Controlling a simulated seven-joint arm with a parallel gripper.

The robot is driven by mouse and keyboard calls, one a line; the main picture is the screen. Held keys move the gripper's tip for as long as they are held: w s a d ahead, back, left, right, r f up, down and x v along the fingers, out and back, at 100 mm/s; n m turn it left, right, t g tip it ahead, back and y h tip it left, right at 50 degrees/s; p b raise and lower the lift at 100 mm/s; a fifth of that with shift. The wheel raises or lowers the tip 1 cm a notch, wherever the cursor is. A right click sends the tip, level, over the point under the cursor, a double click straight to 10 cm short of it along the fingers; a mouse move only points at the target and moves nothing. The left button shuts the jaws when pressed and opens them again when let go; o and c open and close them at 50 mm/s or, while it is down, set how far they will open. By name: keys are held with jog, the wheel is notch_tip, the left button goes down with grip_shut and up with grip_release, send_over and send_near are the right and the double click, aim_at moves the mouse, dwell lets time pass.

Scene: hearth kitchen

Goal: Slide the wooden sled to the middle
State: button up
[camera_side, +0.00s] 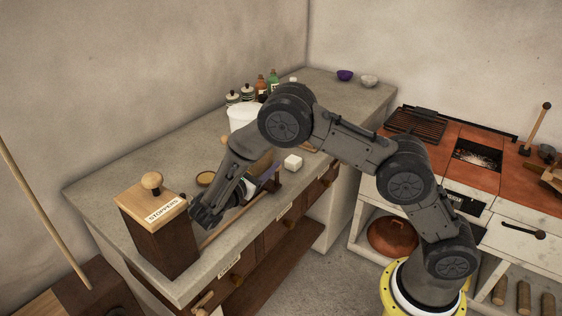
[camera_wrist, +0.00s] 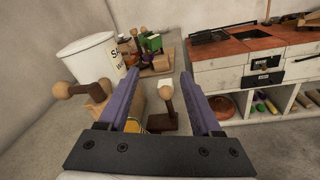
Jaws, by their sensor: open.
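My gripper (camera_side: 265,181) is open, low over the front of the counter, and points along it toward the stove. In the wrist view its two purple fingers (camera_wrist: 159,77) stand wide apart. Between them, farther ahead, is a dark wooden block with an upright round-headed peg (camera_wrist: 166,100); it looks like the wooden sled, though I cannot be sure. I cannot tell whether a finger touches it. In the side view a dark piece (camera_side: 276,187) beside the fingers may be the same block. A pale wooden rail (camera_side: 232,221) runs along the counter's front edge. The arm hides part of this area.
A STOPPERS box (camera_side: 157,232) with a knobbed lid stands at the counter's near end. A white tub (camera_wrist: 92,58), a knob-handled wooden piece (camera_wrist: 72,90) and bottles (camera_side: 273,80) stand behind. The stove (camera_side: 476,172) is at right.

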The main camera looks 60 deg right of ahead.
jog(key=f+n, duration=0.1)
jog(key=f, duration=0.1)
jog(key=a+f, duration=0.1)
jog(key=f, duration=0.1)
jog(key=a+f+n+t, duration=0.1)
jog(key=f, duration=0.2)
jog(key=shift+s+a+n, duration=0.2)
jog(key=shift+s+n, duration=0.05)
jog(key=shift+n, duration=0.05)
jog(key=w+d, duration=0.1)
jog(key=d, duration=0.8)
jog(key=w+d, duration=0.1)
jog(key=d, duration=0.3)
jog(key=shift+w+d, duration=0.15)
jog(key=shift+w, duration=0.15)
grip_shut()
